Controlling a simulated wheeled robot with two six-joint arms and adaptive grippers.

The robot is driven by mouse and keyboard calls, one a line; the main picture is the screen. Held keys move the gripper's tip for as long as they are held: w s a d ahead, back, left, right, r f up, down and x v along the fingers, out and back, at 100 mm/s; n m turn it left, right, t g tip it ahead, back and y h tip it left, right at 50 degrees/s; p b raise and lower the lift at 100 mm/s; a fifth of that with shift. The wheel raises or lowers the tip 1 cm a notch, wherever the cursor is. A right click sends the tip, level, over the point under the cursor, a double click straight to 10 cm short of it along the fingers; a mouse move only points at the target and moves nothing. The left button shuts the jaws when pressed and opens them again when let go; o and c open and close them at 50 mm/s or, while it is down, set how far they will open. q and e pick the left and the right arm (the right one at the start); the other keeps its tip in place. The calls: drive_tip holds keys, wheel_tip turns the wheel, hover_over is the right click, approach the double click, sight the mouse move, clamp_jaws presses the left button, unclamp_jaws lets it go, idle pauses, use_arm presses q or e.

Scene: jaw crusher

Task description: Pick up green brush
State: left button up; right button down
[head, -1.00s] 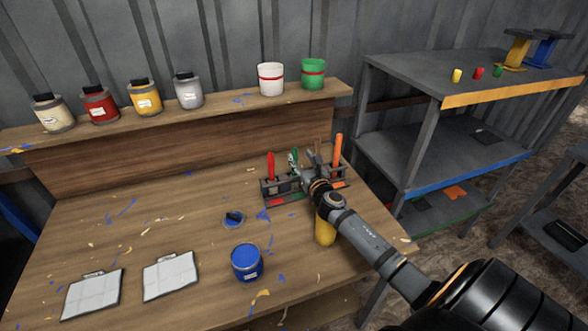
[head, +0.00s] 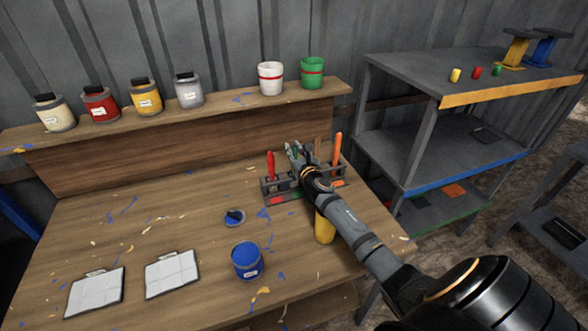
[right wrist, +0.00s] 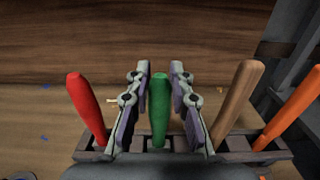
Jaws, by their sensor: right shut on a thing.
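The green brush (right wrist: 160,110) stands upright in the rack (right wrist: 278,154), its green handle between my right gripper's fingers. My right gripper (right wrist: 160,78) is shut on this handle in the right wrist view. In the head view my right gripper (head: 298,152) is over the middle of the rack (head: 268,188) and hides most of the brush. The brush's lower end is hidden in the rack. My left gripper is not in view.
A red-handled brush (right wrist: 86,108) stands left of the green one. A brown one (right wrist: 236,98) and an orange one (right wrist: 292,106) stand to the right. A yellow object (head: 324,230) is beneath my right arm. An open blue paint can (head: 247,261) stands nearer the front.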

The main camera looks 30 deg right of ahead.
wheel_tip(320, 180, up, 11)
drive_tip(key=p, duration=0.8)
drive_tip(key=shift+f, duration=0.2)
wheel_tip(320, 180, up, 7)
drive_tip(key=p, duration=0.2)
drive_tip(key=shift+r, duration=0.2)
